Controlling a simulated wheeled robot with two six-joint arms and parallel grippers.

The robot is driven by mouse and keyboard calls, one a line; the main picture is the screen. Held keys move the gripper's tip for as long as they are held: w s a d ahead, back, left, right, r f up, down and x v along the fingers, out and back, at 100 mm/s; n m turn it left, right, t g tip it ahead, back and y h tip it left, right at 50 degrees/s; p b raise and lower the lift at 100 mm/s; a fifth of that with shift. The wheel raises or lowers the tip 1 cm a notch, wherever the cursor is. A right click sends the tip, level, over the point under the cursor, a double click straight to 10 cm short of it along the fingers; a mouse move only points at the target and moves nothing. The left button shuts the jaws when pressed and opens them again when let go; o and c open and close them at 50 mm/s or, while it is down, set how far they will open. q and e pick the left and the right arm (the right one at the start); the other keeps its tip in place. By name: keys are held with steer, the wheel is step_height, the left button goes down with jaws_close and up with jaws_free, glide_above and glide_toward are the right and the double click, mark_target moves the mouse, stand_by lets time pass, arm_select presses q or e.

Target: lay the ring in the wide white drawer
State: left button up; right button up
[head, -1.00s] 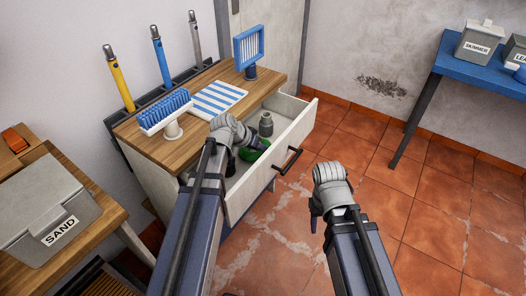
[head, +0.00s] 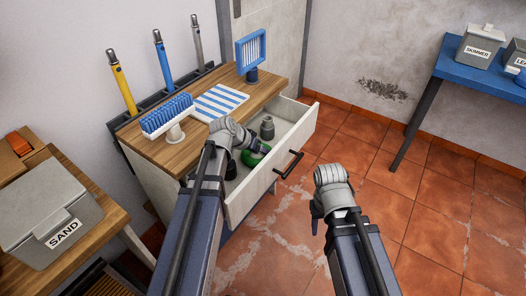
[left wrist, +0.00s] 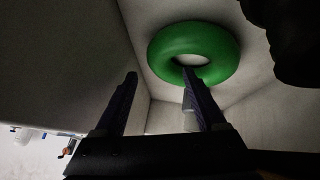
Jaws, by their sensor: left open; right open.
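The wide white drawer (head: 262,188) is pulled open under a wooden top. The green ring (head: 252,159) lies flat on the drawer floor, partly covered by my left gripper in the head view. My left gripper (head: 248,154) is inside the drawer, open, close to the ring. In the left wrist view the whole ring (left wrist: 194,53) shows, with nothing between the fingers (left wrist: 160,74). The tip of one finger overlaps the ring's near edge there; I cannot tell if they touch. My right gripper (head: 315,208) is open and empty in front of the drawer.
A small grey object (head: 267,128) stands further back in the drawer. The drawer's dark handle (head: 289,165) sticks out in front. A blue brush (head: 167,115), a striped cloth (head: 217,101) and a blue-framed stand (head: 250,52) are on the top. The floor to the right is clear.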

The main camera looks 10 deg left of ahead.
arm_select(q)
steer(key=p+v, duration=0.8)
steer(key=v, duration=0.3)
steer(key=shift+d, duration=0.1)
stand_by(0.9)
